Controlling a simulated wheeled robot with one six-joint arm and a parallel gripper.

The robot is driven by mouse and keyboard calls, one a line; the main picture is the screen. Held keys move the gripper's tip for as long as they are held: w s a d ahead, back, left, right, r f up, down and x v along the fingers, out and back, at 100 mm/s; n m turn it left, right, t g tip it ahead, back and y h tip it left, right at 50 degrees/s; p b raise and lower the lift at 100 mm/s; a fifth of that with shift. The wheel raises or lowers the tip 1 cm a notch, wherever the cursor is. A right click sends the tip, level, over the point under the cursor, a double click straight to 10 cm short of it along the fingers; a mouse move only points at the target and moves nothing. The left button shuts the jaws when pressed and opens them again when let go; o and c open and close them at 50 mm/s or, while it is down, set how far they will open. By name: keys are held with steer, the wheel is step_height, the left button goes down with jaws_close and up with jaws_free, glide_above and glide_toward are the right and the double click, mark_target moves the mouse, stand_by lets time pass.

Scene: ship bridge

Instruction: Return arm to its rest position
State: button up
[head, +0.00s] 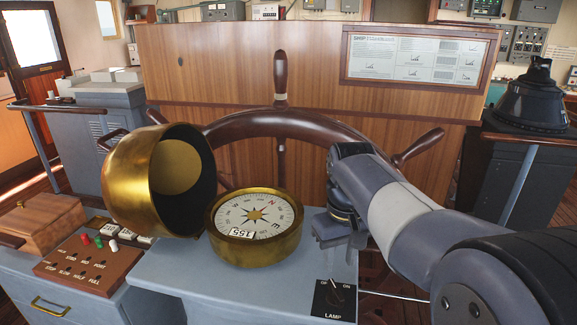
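My arm (395,215) reaches in from the lower right and bends down at its far end. My gripper (336,235) points down just right of the compass, above the grey console top. It looks apart from the compass; its fingers are small and partly hidden, so I cannot tell whether they are open, and I see nothing held. The brass compass (255,228) has a white dial and a small tag reading 155. Its brass hood (135,190) is tipped open to the left. A black LAMP switch (335,299) marked OFF and ON sits below my gripper.
The wooden ship's wheel (275,124) stands close behind the compass and my gripper, with a spoke handle (418,146) near my arm. A wooden panel (230,70) rises behind. A button board (88,264) and a wooden box (42,222) are at left.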

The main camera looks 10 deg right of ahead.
mark_target(336, 288)
step_height(336, 288, down, 9)
steer(key=shift+r, duration=0.1)
steer(key=shift+r, duration=0.1)
stand_by(0.5)
